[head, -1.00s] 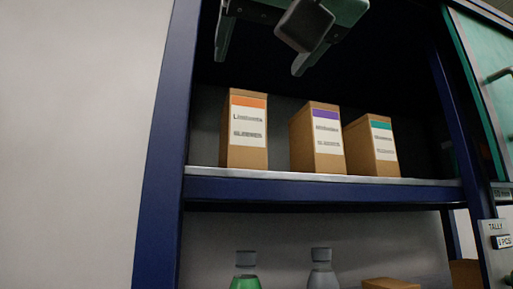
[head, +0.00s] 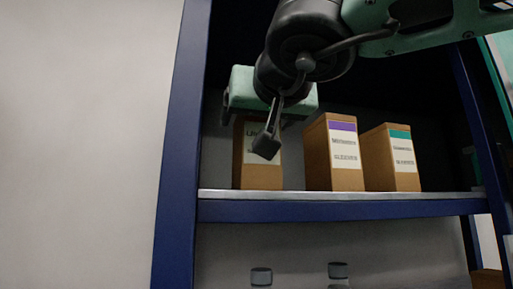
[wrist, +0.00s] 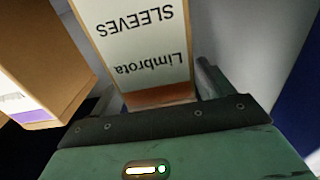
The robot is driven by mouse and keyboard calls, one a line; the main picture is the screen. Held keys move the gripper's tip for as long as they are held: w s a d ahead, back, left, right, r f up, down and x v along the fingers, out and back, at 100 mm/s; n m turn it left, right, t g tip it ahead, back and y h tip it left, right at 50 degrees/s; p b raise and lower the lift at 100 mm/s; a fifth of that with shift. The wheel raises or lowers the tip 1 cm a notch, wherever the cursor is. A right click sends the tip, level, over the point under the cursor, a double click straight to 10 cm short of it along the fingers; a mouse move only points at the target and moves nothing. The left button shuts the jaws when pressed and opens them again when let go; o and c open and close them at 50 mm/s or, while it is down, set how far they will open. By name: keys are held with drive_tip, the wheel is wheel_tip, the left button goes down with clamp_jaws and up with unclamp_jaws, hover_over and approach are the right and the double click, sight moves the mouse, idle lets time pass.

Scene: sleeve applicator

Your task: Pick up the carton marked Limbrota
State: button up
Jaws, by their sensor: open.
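The Limbrota carton (head: 241,168) is brown with a white label and stands upright at the left of the shelf; my gripper and wrist parts hide its top and much of its front. In the wrist view the carton (wrist: 145,45) shows its label "Limbrota SLEEVES" upside down, with an orange band. My gripper (head: 258,117) is at the carton's upper part. In the wrist view its open fingers (wrist: 158,88) lie to either side of the carton, with a visible gap on the right. I cannot tell whether the left finger touches.
A purple-banded carton (head: 333,155) stands right of it, also near the left finger in the wrist view (wrist: 35,60). A teal-banded carton (head: 390,160) stands farther right. The shelf edge (head: 340,208) runs below, and a blue post (head: 180,150) rises at the left. Bottle caps (head: 261,276) show below.

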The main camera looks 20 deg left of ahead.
drive_tip(key=shift+w+a, duration=0.4)
drive_tip(key=shift+w, duration=0.15)
drive_tip(key=c, duration=1.6)
drive_tip(key=shift+c, duration=0.4)
drive_tip(key=shift+r, duration=0.1)
